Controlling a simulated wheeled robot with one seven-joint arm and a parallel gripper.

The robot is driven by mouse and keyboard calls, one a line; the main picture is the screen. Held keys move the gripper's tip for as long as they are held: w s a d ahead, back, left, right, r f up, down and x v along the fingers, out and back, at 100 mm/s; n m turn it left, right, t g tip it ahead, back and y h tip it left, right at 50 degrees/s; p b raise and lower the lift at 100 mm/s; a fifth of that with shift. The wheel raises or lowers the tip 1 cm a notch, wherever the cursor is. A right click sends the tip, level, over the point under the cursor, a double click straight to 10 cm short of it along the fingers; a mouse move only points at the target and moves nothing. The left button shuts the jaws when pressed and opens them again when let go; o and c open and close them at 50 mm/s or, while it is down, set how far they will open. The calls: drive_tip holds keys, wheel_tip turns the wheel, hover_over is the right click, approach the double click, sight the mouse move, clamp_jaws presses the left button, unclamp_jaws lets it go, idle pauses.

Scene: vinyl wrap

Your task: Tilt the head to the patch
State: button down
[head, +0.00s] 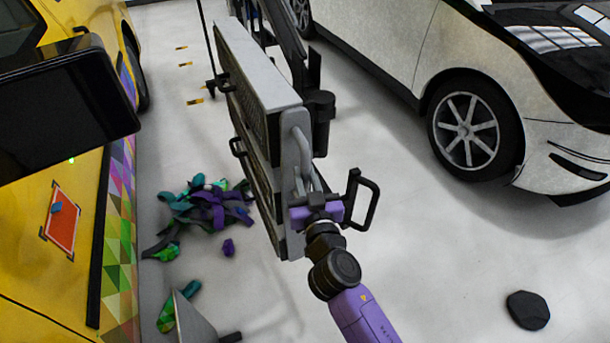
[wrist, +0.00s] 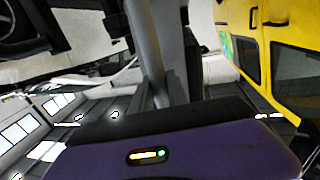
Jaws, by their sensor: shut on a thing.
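The lamp head (head: 265,75) is a long grey housing with dark grilles, hanging in the middle of the head view on a dark stand. Its grille side faces left, towards the yellow vehicle, and its long axis slants in the picture. The patch (head: 64,232) is an orange-red rectangle with dark corner marks on the yellow side panel, left of the lamp and apart from it. My purple gripper (head: 318,208) is shut on the lamp's grey tubular handle (head: 299,150) at its lower end. A grey bar (wrist: 155,50) rises beyond my gripper's purple body in the wrist view; the fingertips are hidden there.
The yellow vehicle (head: 30,290) fills the left side; a dark screen (head: 70,95) covers part of it. A white car (head: 395,40) stands at right. Vinyl scraps (head: 205,205) lie on the floor between. A black lump (head: 527,310) lies at lower right.

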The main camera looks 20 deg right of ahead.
drive_tip(key=shift+a+n+b, duration=0.4)
drive_tip(key=shift+a+b, duration=0.4)
drive_tip(key=shift+b, duration=0.35)
drive_tip(key=c, duration=1.3)
unclamp_jaws()
